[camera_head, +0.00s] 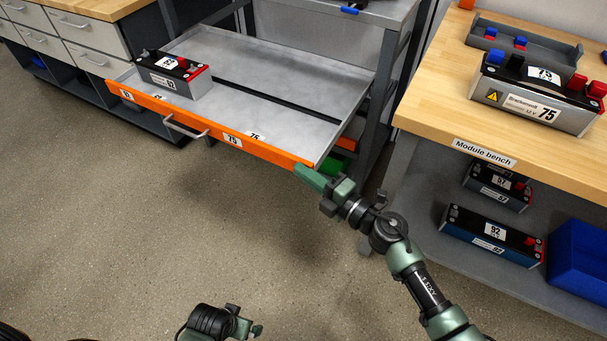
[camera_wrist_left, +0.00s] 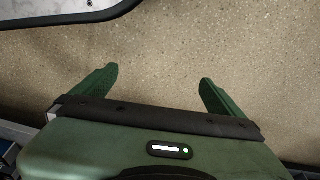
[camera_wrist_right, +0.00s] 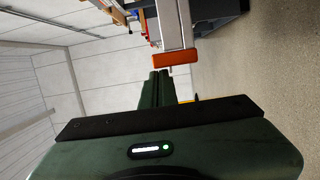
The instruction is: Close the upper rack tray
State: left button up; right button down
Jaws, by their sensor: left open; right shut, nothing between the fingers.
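The upper rack tray (camera_head: 255,78) is pulled out of the grey rack. It has a grey metal bed and an orange front (camera_head: 200,122) with a bar handle (camera_head: 183,127). A module marked 92 (camera_head: 174,74) stands at its left end. My right gripper (camera_head: 300,170) is shut and empty, its fingertips at the right end of the orange front; I cannot tell whether they touch. In the right wrist view the shut fingers (camera_wrist_right: 153,88) lie just below the orange end (camera_wrist_right: 178,58). My left gripper (camera_wrist_left: 155,85) is open and empty above the floor.
The module bench (camera_head: 430,105) stands on the right, with a 75 module (camera_head: 535,95) and a grey bin (camera_head: 520,45) on top. Modules and a blue bin (camera_head: 585,265) sit on its lower shelf. Drawers (camera_head: 85,35) stand at the left. The floor before the tray is clear.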

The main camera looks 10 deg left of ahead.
aim_at(330, 137)
jog(key=shift+w+d, duration=0.2)
jog(key=shift+w, duration=0.2)
jog(key=w+d+b, duration=0.1)
jog(key=w, duration=0.1)
jog(key=w+d, duration=0.1)
jog(key=w, duration=0.1)
jog(key=w+b, duration=0.1)
jog(key=w, duration=0.2)
jog(key=shift+d+f+b, duration=0.2)
jog(key=shift+d+b, duration=0.15)
jog(key=shift+d, duration=0.05)
jog(key=w, duration=0.1)
jog(key=w+d+b, duration=0.1)
jog(key=w, duration=0.1)
jog(key=w+d+b, duration=0.1)
jog(key=shift+w+r, duration=0.1)
jog(key=shift+w, duration=0.15)
pick_arm(q)
notch_tip(330, 137, up, 17)
jog(key=t, duration=0.1)
jog(key=shift+w, duration=0.35)
pick_arm(e)
jog(key=shift+w+r, duration=0.15)
pick_arm(q)
jog(key=shift+a+f, duration=0.15)
